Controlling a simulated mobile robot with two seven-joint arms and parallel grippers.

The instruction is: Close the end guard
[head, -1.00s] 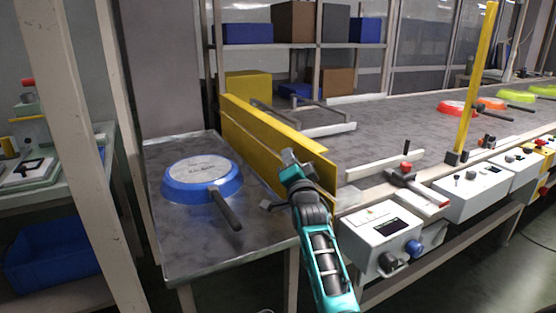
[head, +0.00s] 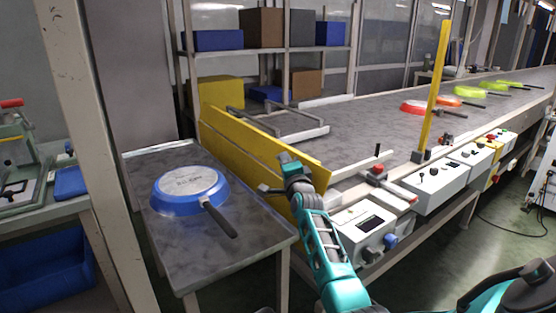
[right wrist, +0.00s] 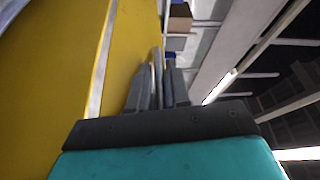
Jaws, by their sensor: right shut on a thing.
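The end guard (head: 235,135) is a long yellow panel standing upright across the near end of the conveyor (head: 350,135), between it and the grey side table. My right gripper (head: 287,165) is at the near end of the guard, on its table side. In the right wrist view its fingers (right wrist: 157,85) are close together beside the yellow guard (right wrist: 50,70). My left gripper is in no view.
A blue pan (head: 191,188) sits on the side table (head: 190,255), its handle toward me. White control boxes (head: 362,228) line the conveyor's front. A yellow post (head: 433,90) stands upright there, and several coloured pans lie farther along the belt.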

